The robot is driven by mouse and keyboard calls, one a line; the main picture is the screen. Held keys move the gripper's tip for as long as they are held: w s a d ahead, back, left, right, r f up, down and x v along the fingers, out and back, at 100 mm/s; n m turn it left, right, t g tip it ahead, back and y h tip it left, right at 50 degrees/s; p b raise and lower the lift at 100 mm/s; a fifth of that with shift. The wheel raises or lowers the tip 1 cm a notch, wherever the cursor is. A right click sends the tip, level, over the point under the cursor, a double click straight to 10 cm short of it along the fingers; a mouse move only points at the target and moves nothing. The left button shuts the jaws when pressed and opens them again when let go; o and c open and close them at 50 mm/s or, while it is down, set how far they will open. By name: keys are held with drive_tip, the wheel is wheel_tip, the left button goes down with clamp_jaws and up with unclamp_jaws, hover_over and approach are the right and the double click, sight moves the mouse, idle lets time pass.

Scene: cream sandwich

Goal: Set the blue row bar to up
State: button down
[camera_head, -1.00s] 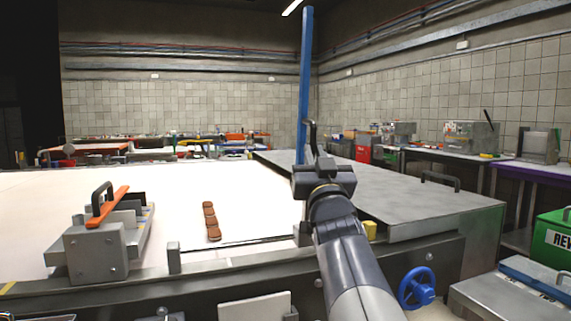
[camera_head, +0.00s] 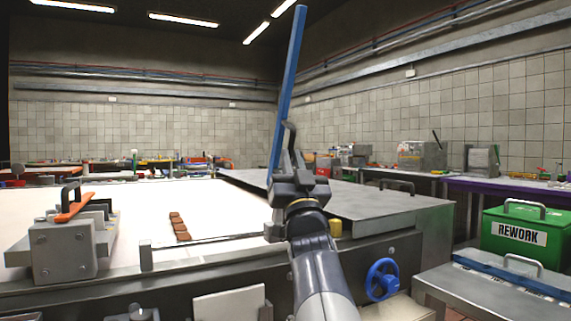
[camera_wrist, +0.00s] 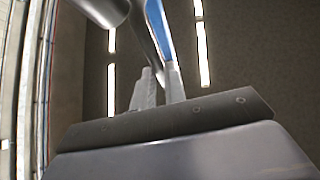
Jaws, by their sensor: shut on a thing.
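The blue bar (camera_head: 289,85) is long and stands steeply up from the bench, its top leaning a little to the right in the head view. A dark curved handle (camera_head: 291,134) is at its lower part. My gripper (camera_head: 287,160) is at this handle, with the bar rising just behind it. In the wrist view, my gripper (camera_wrist: 160,85) has its two pale fingers close together near a grey curved tube, and part of the blue bar (camera_wrist: 157,28) shows beyond. The exact contact between fingers and handle is small and partly hidden by my wrist.
A steel cover plate (camera_head: 340,205) with a handle lies right of the bar. Several brown biscuits (camera_head: 178,226) lie on the white belt at left. A block with an orange bar (camera_head: 72,208) stands far left. A blue handwheel (camera_head: 383,279) and green REWORK box (camera_head: 525,232) are at right.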

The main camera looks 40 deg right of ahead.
drive_tip(key=shift+f, duration=0.2)
drive_tip(key=c, duration=1.5)
unclamp_jaws()
drive_tip(key=shift+s+r, duration=0.1)
drive_tip(key=shift+r, duration=0.05)
drive_tip(key=shift+o, duration=0.2)
drive_tip(key=v, duration=1.1)
drive_tip(key=shift+r, duration=0.1)
drive_tip(key=x, duration=1.1)
